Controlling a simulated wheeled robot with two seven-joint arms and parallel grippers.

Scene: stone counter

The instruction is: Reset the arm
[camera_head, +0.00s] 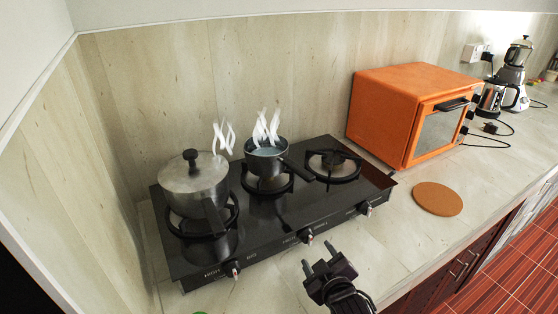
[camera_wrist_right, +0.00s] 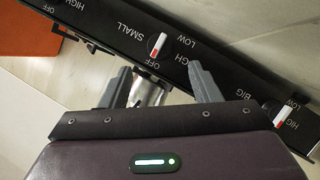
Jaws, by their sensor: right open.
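My right gripper (camera_head: 320,258) is open and empty in front of the stove's middle knob (camera_head: 306,236), apart from it. In the right wrist view its two fingers (camera_wrist_right: 158,70) are spread, with a silvery shape partly hidden between them; I cannot tell what it is. The black stove (camera_head: 285,222) has a left knob (camera_head: 233,269) and a right knob (camera_head: 366,208) too. In the right wrist view a red-and-white knob (camera_wrist_right: 158,45) is beside "SMALL" and another knob (camera_wrist_right: 282,117) beside "BIG". My left gripper is not in view.
A lidded steaming pot (camera_head: 193,185) is on the left burner and a steaming saucepan (camera_head: 266,158) on the middle one. The right burner (camera_head: 333,164) is empty. An orange oven (camera_head: 385,110) and a cork mat (camera_head: 438,199) are at right. Bare counter (camera_head: 385,248) lies beside the gripper.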

